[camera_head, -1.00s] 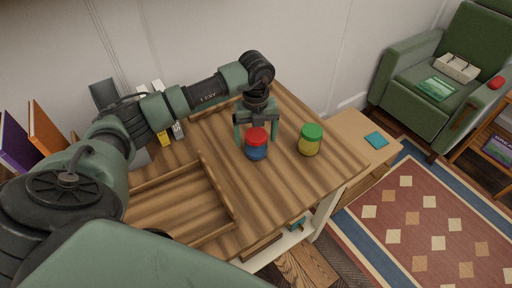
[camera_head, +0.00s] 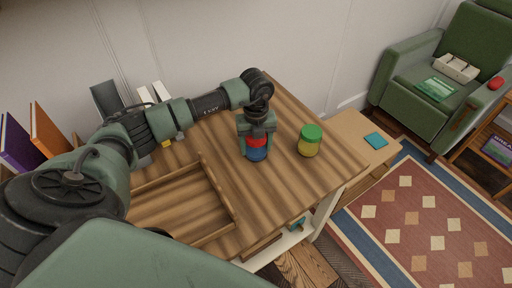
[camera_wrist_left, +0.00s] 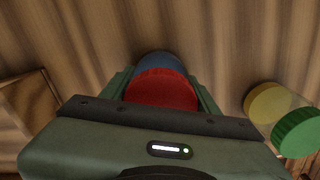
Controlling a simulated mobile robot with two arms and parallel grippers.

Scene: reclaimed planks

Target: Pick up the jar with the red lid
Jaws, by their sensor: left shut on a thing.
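The jar with the red lid (camera_head: 257,154) has a blue body and stands upright on the wooden table. In the left wrist view its red lid (camera_wrist_left: 163,90) lies between the fingers, with the blue body behind it. My left gripper (camera_head: 257,140) reaches down over the jar from above and is shut on it; the gripper hides part of the lid. A second jar with a green lid and yellow body (camera_head: 310,141) stands to the right, apart from the gripper. It also shows in the left wrist view (camera_wrist_left: 282,118). My right gripper is not in view.
A wooden tray (camera_head: 234,215) with low walls lies left of the jars on the table (camera_head: 285,185). Upright books (camera_head: 47,128) stand at the far left. A lower wooden surface with a teal item (camera_head: 375,140) adjoins on the right. The tabletop around the jars is clear.

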